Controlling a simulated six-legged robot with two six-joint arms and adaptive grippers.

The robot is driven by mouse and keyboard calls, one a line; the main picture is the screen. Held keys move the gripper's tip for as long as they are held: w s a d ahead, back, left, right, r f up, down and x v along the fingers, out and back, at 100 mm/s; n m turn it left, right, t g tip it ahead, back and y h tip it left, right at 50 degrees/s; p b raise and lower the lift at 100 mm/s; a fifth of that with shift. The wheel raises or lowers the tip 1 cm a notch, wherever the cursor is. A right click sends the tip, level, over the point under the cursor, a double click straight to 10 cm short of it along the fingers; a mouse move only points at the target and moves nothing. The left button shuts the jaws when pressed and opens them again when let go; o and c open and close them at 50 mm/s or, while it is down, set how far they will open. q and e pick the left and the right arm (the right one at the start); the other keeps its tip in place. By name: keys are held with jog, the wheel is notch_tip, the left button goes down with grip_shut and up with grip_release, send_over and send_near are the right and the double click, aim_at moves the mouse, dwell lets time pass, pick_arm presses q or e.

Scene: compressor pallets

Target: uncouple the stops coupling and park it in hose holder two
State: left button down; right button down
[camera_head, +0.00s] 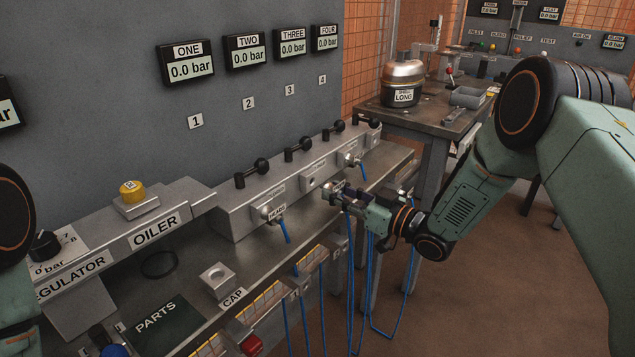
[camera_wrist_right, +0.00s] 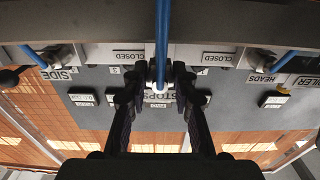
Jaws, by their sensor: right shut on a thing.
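My right gripper (camera_head: 335,188) is shut on the stops coupling, just in front of the manifold's middle port. In the right wrist view the right gripper (camera_wrist_right: 158,85) has its fingers on either side of the coupling, with the STOPS label (camera_wrist_right: 158,98) between them, upside down. A blue hose (camera_wrist_right: 161,45) runs from the coupling and hangs down in the head view (camera_head: 349,250). The middle port (camera_head: 312,181) shows bare, with the coupling apart from it. I cannot make out which hose holder is number two. My left gripper is out of view.
The heads coupling (camera_head: 270,213) and another coupling (camera_head: 352,159) sit on the manifold (camera_head: 240,205) either side. Blue hoses hang by hatched panels (camera_head: 312,259) under the bench edge. A cap block (camera_head: 218,279) and parts mat (camera_head: 160,322) lie on the bench.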

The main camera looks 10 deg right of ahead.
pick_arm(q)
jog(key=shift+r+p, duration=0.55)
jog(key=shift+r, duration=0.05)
pick_arm(e)
jog(key=shift+v, duration=1)
jog(key=shift+s, duration=0.1)
